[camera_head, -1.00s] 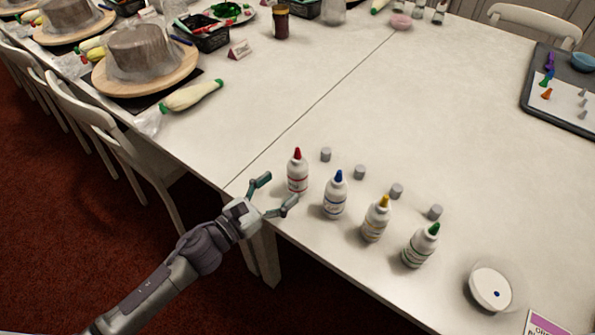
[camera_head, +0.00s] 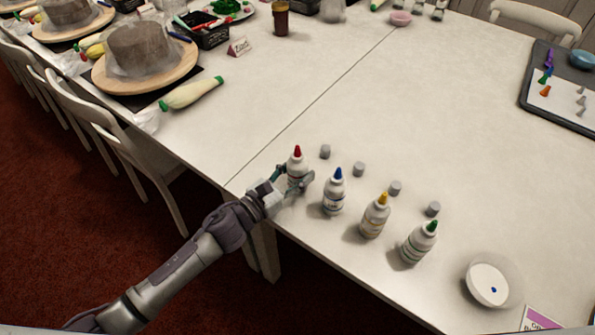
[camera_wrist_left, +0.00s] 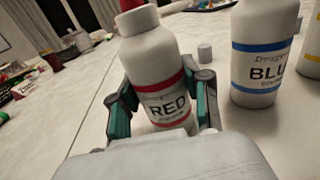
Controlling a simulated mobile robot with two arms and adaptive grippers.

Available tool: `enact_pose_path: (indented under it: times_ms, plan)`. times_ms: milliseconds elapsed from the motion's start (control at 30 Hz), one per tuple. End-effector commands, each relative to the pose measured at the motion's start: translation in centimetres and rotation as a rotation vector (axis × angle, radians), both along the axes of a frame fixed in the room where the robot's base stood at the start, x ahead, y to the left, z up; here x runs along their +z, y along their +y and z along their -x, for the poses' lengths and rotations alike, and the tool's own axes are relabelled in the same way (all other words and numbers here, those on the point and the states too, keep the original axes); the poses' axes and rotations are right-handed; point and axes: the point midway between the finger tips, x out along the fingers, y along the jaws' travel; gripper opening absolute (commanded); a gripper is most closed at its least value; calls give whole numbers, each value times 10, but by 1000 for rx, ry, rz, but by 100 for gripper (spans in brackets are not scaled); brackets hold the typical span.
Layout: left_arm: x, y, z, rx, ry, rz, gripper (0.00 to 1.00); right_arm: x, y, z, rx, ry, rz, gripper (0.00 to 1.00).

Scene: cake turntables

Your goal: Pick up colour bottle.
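The red-tipped colour bottle (camera_head: 297,165) stands upright on the table near its front edge. My left gripper (camera_head: 295,176) is at this bottle, with one finger on each side of it. In the left wrist view the white bottle (camera_wrist_left: 157,65) shows a red label reading "RED" between the two teal-padded fingers (camera_wrist_left: 163,103). The fingers are very near the bottle; whether they press on it is unclear. The blue bottle (camera_head: 334,192), yellow bottle (camera_head: 375,215) and green bottle (camera_head: 419,242) stand in a row to the right. My right gripper is out of view.
Several small grey caps (camera_head: 359,169) lie behind the bottles. A white bowl (camera_head: 488,284) is at the right end of the row. The blue bottle also shows close beside in the left wrist view (camera_wrist_left: 262,50). The table (camera_head: 420,110) behind the caps is clear.

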Motion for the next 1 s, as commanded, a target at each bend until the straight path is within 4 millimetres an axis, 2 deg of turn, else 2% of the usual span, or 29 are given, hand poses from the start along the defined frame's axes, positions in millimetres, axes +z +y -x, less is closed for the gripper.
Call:
enact_pose_path:
  times_ms: [333, 433, 800, 833, 900, 1000]
  plan:
    - [1, 0, 0, 0, -1, 1, 32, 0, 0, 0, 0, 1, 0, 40]
    - [8, 0, 0, -1, -4, -1, 32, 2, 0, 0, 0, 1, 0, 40]
    - [80, 0, 0, -3, -7, -1, 32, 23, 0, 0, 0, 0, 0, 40]
    - [84, 1, 0, -1, -6, -1, 46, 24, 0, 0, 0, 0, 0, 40]
    - [92, 0, 0, -1, -6, -1, 34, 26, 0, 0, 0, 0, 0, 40]
    - [99, 0, 0, -1, -1, 0, 34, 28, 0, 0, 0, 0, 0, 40]
